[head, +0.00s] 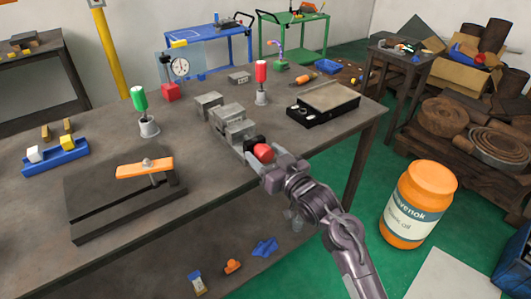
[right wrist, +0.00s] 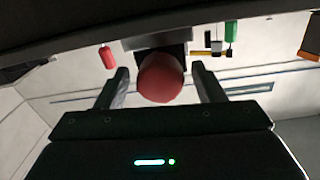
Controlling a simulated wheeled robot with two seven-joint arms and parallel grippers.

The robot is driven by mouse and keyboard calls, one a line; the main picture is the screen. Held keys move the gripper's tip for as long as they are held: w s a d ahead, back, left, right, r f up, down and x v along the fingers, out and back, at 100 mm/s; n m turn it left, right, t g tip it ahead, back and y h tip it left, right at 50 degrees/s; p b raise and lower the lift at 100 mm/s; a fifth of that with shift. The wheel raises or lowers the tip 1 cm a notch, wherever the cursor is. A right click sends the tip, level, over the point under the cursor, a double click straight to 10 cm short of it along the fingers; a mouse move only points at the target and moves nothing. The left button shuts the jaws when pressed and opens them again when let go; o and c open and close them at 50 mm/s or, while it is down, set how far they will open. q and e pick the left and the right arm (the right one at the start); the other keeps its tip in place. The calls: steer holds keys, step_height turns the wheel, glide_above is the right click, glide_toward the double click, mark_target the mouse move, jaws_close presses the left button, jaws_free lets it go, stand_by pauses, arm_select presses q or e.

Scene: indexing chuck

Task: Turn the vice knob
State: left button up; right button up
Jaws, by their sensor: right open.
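The grey metal vice (head: 231,122) stands on the dark table near its front right edge. Its round red knob (head: 263,152) faces the front edge, with a black part behind it. My right gripper (head: 267,161) is at the knob, reaching in from the lower right. In the right wrist view the red knob (right wrist: 160,80) sits between the two open fingers (right wrist: 159,72), with a gap visible on each side. The knob hides part of the vice behind it. My left gripper is not in view.
A green-handled tool (head: 140,105) and a red-handled tool (head: 261,78) stand upright in holders on the table. A plate with an orange handle (head: 145,168) lies left. An orange drum (head: 418,200) stands on the floor at right.

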steer(key=shift+w+a, duration=0.1)
steer(key=c, duration=1)
steer(key=shift+o, duration=0.2)
